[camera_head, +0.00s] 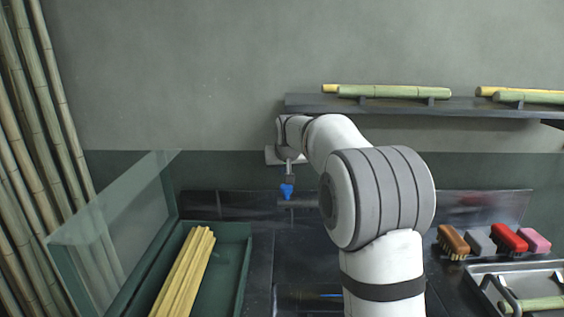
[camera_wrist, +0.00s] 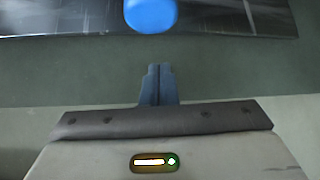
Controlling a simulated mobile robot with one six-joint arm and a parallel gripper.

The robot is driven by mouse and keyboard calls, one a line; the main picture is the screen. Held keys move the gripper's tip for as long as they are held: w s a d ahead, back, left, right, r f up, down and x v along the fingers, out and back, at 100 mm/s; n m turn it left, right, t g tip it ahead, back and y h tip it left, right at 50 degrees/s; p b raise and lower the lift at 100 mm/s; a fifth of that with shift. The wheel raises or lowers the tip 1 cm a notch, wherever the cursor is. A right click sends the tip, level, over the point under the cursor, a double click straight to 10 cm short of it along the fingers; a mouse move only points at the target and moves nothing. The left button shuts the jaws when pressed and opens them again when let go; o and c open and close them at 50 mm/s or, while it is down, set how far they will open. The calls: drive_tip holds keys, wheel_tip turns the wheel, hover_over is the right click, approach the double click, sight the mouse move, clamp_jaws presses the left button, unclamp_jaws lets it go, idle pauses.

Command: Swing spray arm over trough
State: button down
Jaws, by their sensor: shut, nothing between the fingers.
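A blue knob-like piece (camera_head: 287,191) shows left of my arm in the head view, just above a short grey horizontal tube (camera_head: 298,203); it may belong to the spray arm, but I cannot tell for sure. The wrist view shows a rounded blue piece (camera_wrist: 150,14) at the top edge, partly cut off. My gripper (camera_wrist: 157,70) is shut and empty, its narrow fingertips pointing toward the blue piece with a visible gap in the picture. A green trough-like tray (camera_head: 246,268) holding yellow cane sticks (camera_head: 184,272) stands at lower left. My arm hides part of the bench.
A clear panel (camera_head: 110,225) stands left of the tray, near bamboo poles (camera_head: 35,130). A wall shelf (camera_head: 380,104) with cane lies behind my arm. Brushes (camera_head: 453,243) and sponge-like blocks (camera_head: 509,238) line the right, behind a metal basin (camera_head: 540,272).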

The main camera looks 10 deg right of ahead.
drive_tip(key=shift+s+f, duration=0.35)
drive_tip(key=shift+s, duration=0.45)
drive_tip(key=shift+s+f, duration=0.35)
drive_tip(key=shift+s, duration=0.45)
